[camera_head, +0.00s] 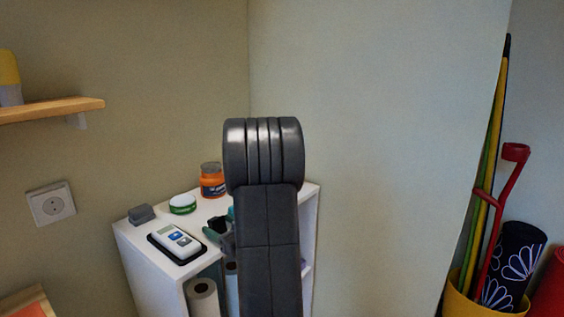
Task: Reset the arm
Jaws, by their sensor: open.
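My arm rises in the middle of the head view, with its dark grey link and rounded joint facing the camera. My gripper (219,234) shows only in part, just left of the arm link and over the white cabinet (150,261). It is open, and I see nothing held in it. The arm hides most of the gripper. A white handheld device with a blue button (176,241) lies on a black tray (205,252) to the left of the gripper.
On the cabinet top are a grey block (141,214), a green-and-white tub (183,204) and an orange jar (211,181). A paper roll (202,298) stands below. A wooden shelf (50,108) is at left. A yellow bin (462,301) with a red crutch (499,222) stands right.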

